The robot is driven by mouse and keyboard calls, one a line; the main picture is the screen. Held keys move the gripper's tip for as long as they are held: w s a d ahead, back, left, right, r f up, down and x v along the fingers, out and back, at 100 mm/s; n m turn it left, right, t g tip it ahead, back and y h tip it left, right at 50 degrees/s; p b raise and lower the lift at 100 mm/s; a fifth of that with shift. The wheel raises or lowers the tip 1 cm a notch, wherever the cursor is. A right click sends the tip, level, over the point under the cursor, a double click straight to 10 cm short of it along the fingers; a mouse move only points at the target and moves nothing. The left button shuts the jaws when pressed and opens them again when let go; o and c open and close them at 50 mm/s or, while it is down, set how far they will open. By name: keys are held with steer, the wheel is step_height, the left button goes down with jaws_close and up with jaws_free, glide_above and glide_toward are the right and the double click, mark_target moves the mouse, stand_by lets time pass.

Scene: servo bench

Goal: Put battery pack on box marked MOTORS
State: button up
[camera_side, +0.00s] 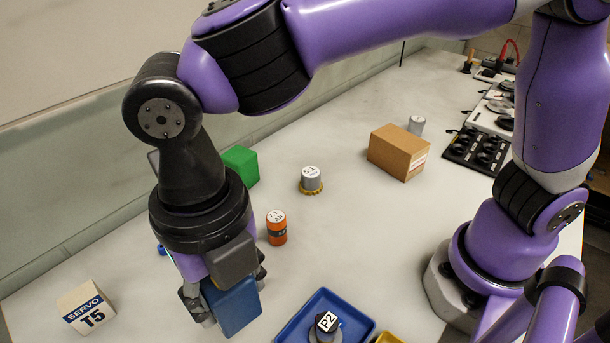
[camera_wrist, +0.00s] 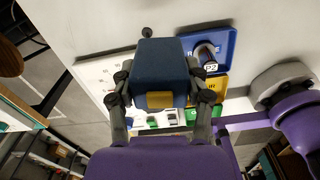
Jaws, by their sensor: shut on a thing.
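My gripper (camera_side: 230,292) is shut on a dark blue block (camera_side: 236,308), which looks like the battery pack. In the wrist view the block (camera_wrist: 160,62) sits between both fingers of my gripper (camera_wrist: 160,90), and a yellow patch (camera_wrist: 159,100) shows on its near end. From the side, the block hangs low at the front left; I cannot tell its exact height above the bench. A brown cardboard box (camera_side: 398,151) stands closed at the back right, with a small label on its right side. No MOTORS marking is readable on any box.
A blue tray (camera_side: 292,333) holds a part marked P2 (camera_side: 326,323); a yellow tray (camera_side: 389,338) is beside it. An orange cylinder (camera_side: 277,231), grey-gold part (camera_side: 311,181), green block (camera_side: 241,164), SERVO T5 box (camera_side: 87,307) and grey can (camera_side: 416,125) stand around. The bench's middle is clear.

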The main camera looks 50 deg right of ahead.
steer(key=shift+s+r, duration=0.15)
steer(key=shift+r, duration=0.2)
steer(key=w+d+r+m, duration=0.2)
steer(key=w+d+m, duration=0.15)
steer(key=d, duration=0.45)
steer(key=w+d+r+m, duration=0.2)
steer(key=w+d+m, duration=0.15)
steer(key=d, duration=0.45)
steer(key=w+d+r+m, duration=0.2)
steer(key=w+d+m, duration=0.15)
steer(key=d, duration=0.45)
steer(key=m, duration=0.6)
glide_above(400, 137)
steer(key=f, duration=0.4)
steer(key=shift+s+a+f, duration=0.1)
steer(key=shift+a+f, duration=0.15)
steer(key=shift+f, duration=0.15)
steer(key=shift+d+f, duration=0.2)
steer(key=shift+f, duration=1.95)
steer(key=shift+f, duration=0.15)
